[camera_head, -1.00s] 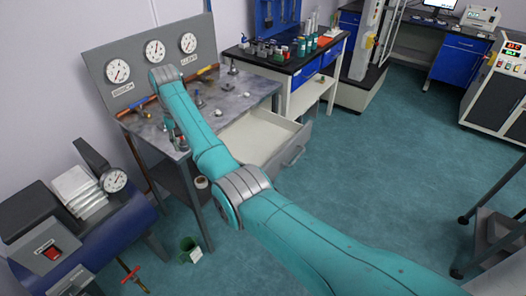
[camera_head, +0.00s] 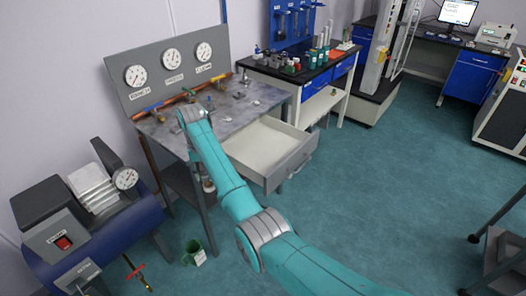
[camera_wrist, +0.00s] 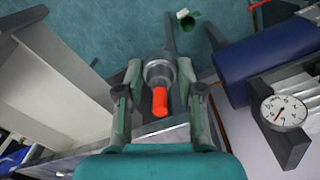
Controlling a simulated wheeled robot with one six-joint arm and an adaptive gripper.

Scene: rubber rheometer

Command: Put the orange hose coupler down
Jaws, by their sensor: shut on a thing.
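The orange hose coupler (camera_wrist: 160,102) shows in the wrist view as an orange cylinder with a grey metal collar beyond it. It lies between the two fingers of my gripper (camera_wrist: 159,78), which is shut on it. Teal floor shows beyond the fingers. In the head view my forearm covers much of the front of the metal workbench (camera_head: 232,118). The coupler cannot be made out there.
An open, empty-looking drawer (camera_head: 270,150) juts from the bench; its pale wall (camera_wrist: 62,75) fills the wrist view's left. A blue cylindrical tank (camera_head: 125,235) stands at the left. A green bin (camera_head: 193,250) stands on the floor. Gauges (camera_head: 172,55) line the back panel.

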